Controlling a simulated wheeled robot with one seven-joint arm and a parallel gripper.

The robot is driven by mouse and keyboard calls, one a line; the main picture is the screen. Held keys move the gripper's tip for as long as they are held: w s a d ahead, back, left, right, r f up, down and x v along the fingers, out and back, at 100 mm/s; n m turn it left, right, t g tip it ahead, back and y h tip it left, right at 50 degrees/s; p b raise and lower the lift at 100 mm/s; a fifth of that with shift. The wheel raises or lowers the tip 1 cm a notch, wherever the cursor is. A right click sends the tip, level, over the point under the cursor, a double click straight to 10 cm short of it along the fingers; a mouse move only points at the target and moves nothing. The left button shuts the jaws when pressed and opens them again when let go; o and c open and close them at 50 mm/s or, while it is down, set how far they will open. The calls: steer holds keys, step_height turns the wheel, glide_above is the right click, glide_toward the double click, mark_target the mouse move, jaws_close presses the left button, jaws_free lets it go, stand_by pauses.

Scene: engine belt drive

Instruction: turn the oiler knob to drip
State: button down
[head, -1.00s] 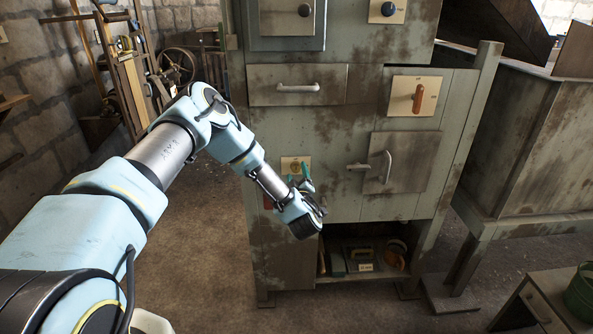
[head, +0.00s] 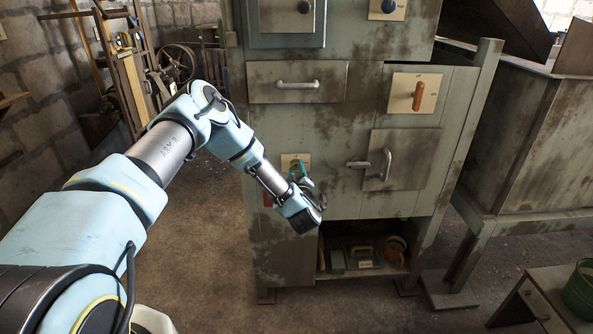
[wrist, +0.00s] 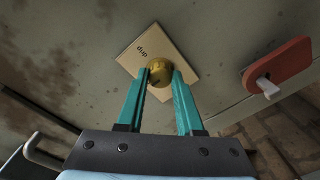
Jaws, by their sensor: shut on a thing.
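The oiler knob is a small brass knob (wrist: 160,72) on a tan square plate (wrist: 138,50) with the word "drip" on it, in the wrist view. My gripper (wrist: 160,85) has its two teal fingers on either side of the knob, shut on it. In the head view the tan plate (head: 291,161) is on the cabinet's lower left front. My gripper (head: 298,172) reaches it from the front, and the knob is hidden there behind the fingers. The plate looks rotated in the wrist view.
A red plate with a pale lever (wrist: 278,68) is close on the right in the wrist view. The grey cabinet (head: 340,140) also carries an orange handle (head: 417,97), a drawer with a handle (head: 297,85) and a small door (head: 402,160). Open floor lies left of the cabinet.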

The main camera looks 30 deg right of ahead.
stand_by(0.5)
steer(key=m+b, duration=0.2)
steer(key=m, duration=0.2)
steer(key=shift+f+m, duration=0.15)
steer(key=shift+m, duration=0.25)
steer(key=m+b, duration=0.3)
steer(key=m, duration=0.1)
steer(key=shift+m, duration=0.3)
steer(key=m+b, duration=0.2)
steer(key=m, duration=0.2)
steer(key=shift+m, duration=0.4)
steer(key=shift+a+m+h+b, duration=0.1)
steer(key=shift+m+h+b, duration=0.3)
steer(key=shift+m+b, duration=1.1)
steer(key=shift+m+p, duration=0.45)
steer(key=shift+m, duration=0.25)
steer(key=c, duration=0.5)
jaws_free()
steer(key=shift+c, duration=0.2)
steer(key=shift+s, duration=0.1)
